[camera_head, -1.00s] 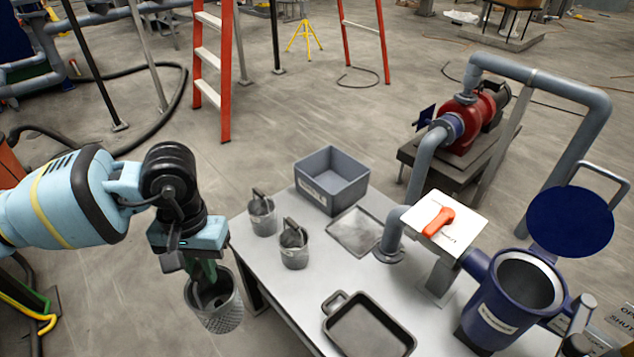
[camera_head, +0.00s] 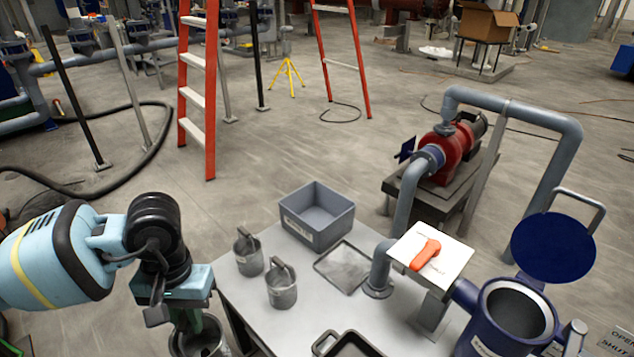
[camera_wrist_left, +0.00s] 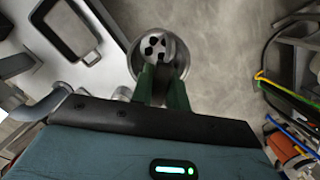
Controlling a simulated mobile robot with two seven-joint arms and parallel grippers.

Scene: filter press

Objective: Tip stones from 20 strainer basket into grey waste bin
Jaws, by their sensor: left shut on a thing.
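My left gripper (camera_head: 186,322) is shut on a grey metal strainer basket (camera_head: 212,347) left of the table; the bottom of the picture cuts the basket off. In the left wrist view the basket (camera_wrist_left: 184,66) hangs below the green fingers (camera_wrist_left: 161,88), with several dark stones or openings (camera_wrist_left: 155,45) showing inside; I cannot tell which. The grey waste bin (camera_head: 325,232) is an open rectangular box with a white label, standing on the far side of the table. It looks empty. My right gripper is not in view.
Two smaller grey baskets with handles (camera_head: 249,262) (camera_head: 282,296) stand between my gripper and the bin. A flat mesh tray (camera_head: 345,267) and a dark pan (camera_head: 322,343) lie on the table. The blue housing (camera_head: 500,330) stands open at right. An orange ladder (camera_head: 210,110) stands behind.

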